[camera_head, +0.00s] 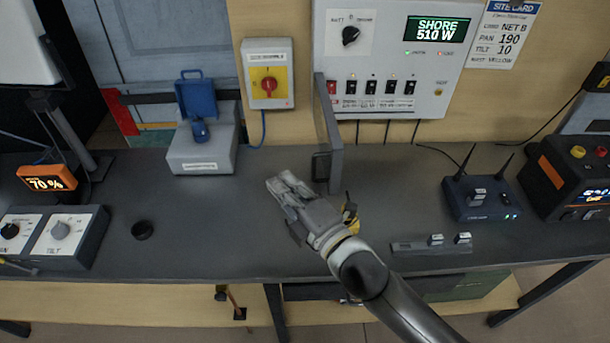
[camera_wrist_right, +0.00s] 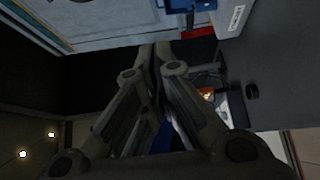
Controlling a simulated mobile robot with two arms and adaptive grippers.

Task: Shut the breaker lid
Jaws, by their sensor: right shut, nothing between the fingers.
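The breaker lid (camera_head: 329,135) is a grey panel standing open, seen nearly edge-on in the head view. It sticks out from the left side of the breaker row (camera_head: 372,88) on the white wall panel. The red switch and several black breakers are uncovered. My right gripper (camera_head: 281,182) is shut and empty, over the bench to the left of the lid's lower end and apart from it in the picture. In the right wrist view its fingers (camera_wrist_right: 154,52) are together and the lid does not show. My left gripper is not in view.
A grey socket box (camera_head: 203,152) with a raised blue cover stands left of my gripper. A router (camera_head: 482,198) stands at right. The bench middle is mostly clear.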

